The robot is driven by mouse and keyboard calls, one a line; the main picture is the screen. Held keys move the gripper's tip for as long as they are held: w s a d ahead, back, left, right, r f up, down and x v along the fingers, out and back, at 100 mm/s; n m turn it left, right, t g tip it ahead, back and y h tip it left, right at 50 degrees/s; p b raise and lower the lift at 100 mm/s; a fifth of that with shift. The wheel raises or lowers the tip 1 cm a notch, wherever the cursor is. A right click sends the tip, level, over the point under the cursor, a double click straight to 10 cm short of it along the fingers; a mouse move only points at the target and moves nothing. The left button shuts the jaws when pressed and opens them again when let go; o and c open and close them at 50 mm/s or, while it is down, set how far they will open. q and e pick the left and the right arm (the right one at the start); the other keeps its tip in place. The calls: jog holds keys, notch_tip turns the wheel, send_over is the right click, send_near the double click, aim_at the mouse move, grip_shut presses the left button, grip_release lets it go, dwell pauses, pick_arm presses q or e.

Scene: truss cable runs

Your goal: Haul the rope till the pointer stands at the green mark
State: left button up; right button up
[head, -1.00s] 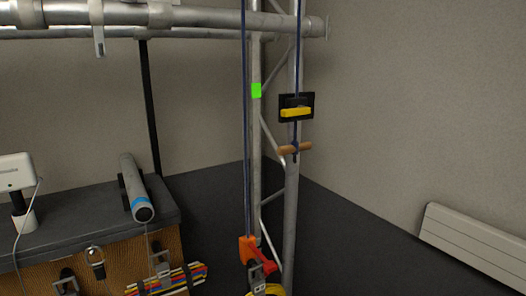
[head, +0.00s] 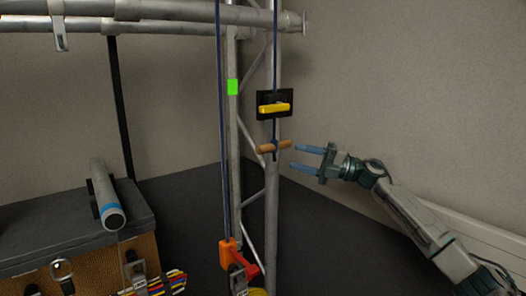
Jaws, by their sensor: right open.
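A blue rope (head: 275,70) hangs along the truss upright, passes a black plate with a yellow bar (head: 275,107), and ends at a wooden handle (head: 274,147). A second rope length (head: 221,140) runs down to an orange block (head: 228,252) with a red part (head: 246,262) low at the truss; this looks like the pointer. The green mark (head: 232,87) is on the left upright, far above the orange block. My right gripper (head: 293,157) is open and empty, its blue fingers pointing left just right of the handle, with no clear contact. My left gripper is out of view.
A dark-topped wicker case (head: 60,225) with a grey cylinder (head: 106,195) stands at the left. Metal tubes (head: 150,12) cross the top. A white radiator (head: 480,240) is on the right wall behind my arm. The floor right of the truss is clear.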

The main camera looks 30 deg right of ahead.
aim_at(271, 149)
jog(key=p+x, duration=0.2)
jog(key=x, duration=0.1)
jog(key=p+x, duration=0.2)
jog(key=x, duration=0.1)
jog(key=p+x, duration=0.2)
jog(key=x, duration=0.1)
jog(key=shift+a+r, duration=0.2)
jog(key=shift+r, duration=0.15)
jog(key=shift+w+a, duration=0.45)
jog(key=shift+a, duration=0.1)
jog(key=shift+f, duration=0.1)
grip_shut()
